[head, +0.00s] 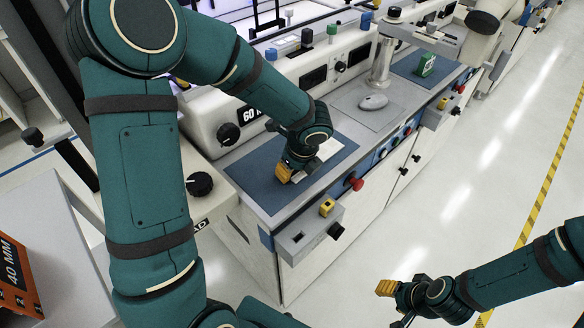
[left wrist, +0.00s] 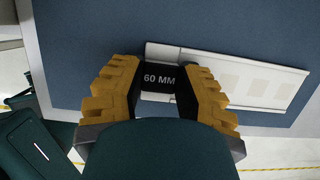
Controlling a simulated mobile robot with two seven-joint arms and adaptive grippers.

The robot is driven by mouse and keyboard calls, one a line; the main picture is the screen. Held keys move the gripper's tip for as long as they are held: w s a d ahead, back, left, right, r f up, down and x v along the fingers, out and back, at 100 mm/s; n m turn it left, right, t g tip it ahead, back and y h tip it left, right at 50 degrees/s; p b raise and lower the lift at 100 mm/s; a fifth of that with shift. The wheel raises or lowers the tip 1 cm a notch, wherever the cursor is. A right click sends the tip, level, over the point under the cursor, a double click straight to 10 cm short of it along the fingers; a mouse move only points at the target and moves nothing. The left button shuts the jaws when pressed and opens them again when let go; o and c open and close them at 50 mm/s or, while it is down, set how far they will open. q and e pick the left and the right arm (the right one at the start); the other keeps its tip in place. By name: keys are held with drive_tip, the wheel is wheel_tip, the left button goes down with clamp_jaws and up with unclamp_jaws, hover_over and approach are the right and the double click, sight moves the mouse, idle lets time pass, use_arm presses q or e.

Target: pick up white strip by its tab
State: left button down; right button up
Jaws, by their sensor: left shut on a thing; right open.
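The white strip (left wrist: 296,84) lies on the blue mat (left wrist: 90,35) in the left wrist view, with several pale squares along it and a black tab marked "60 MM" (left wrist: 158,79) at its left end. My left gripper (left wrist: 160,88) is shut on that tab, with one yellow finger on each side. In the head view my left gripper (head: 289,172) is low over the mat (head: 254,176), and part of the strip (head: 328,148) shows beyond it; the tab is hidden there. My right gripper (head: 388,288) is open and empty, away from the bench over the floor.
A grey control box (head: 306,236) with a yellow button juts from the bench front, near a red knob (head: 354,182). A mouse (head: 373,102) and a green box (head: 425,65) lie farther along. An orange "40 MM" box (head: 14,275) is at left.

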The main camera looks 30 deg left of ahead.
use_arm(q)
drive_tip(key=shift+s, duration=0.1)
wheel_tip(320, 180, up, 6)
drive_tip(key=p, duration=0.5)
drive_tip(key=shift+p, duration=0.35)
drive_tip(key=shift+r+p, duration=1.2)
drive_tip(key=shift+r, duration=0.25)
